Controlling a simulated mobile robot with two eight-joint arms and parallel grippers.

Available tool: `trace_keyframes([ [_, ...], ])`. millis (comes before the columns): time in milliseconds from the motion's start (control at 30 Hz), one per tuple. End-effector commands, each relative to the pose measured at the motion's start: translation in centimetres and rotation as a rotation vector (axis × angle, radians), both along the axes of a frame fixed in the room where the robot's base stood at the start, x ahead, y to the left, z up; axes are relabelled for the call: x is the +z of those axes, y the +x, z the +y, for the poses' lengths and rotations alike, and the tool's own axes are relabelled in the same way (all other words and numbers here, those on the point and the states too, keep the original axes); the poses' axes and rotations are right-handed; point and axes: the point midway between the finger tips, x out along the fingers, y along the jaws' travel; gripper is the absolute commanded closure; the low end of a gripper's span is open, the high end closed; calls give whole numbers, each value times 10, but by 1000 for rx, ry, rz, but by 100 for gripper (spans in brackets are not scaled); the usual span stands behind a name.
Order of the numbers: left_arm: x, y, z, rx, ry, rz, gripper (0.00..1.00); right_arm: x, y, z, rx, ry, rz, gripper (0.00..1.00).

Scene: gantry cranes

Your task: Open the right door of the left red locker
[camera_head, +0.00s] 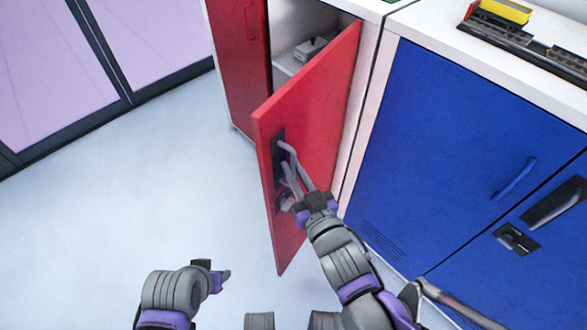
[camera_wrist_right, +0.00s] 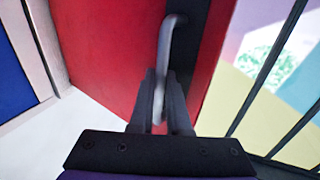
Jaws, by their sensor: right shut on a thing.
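The red locker's right door (camera_head: 318,120) stands partly open, swung out toward me. Its left door (camera_head: 238,50) is shut. The open door's grey handle (camera_head: 287,150) is on a black plate near its free edge. My right gripper (camera_head: 293,172) is at this handle. In the right wrist view the fingers of my right gripper (camera_wrist_right: 160,100) are closed around the handle (camera_wrist_right: 167,50), with the red door (camera_wrist_right: 110,50) behind. My left gripper (camera_head: 222,278) is low at the picture's bottom, away from the locker; its finger opening is not clear.
A small grey box (camera_head: 310,48) sits on a shelf inside the locker. A blue locker (camera_head: 460,140) with closed doors stands at the right, with a yellow toy wagon (camera_head: 503,12) on top. The pale floor (camera_head: 130,200) at the left is clear.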

Motion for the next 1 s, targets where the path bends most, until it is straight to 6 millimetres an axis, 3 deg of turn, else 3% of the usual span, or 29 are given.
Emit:
trace_keyframes([
  [67, 0, 0, 0, 0, 0, 0, 50, 0, 2, -1, -3, 0, 1, 100],
  [100, 0, 0, 0, 0, 0, 0, 50, 0, 2, -1, -3, 0, 1, 80],
  [167, 0, 0, 0, 0, 0, 0, 50, 0, 1, -1, -3, 0, 1, 73],
  [533, 2, 0, 0, 0, 0, -1, 50, 0, -9, -5, -1, 0, 1, 73],
  [1000, 20, -2, 0, 0, 0, -7, 50, 1, -84, -38, -3, -1, 1, 73],
])
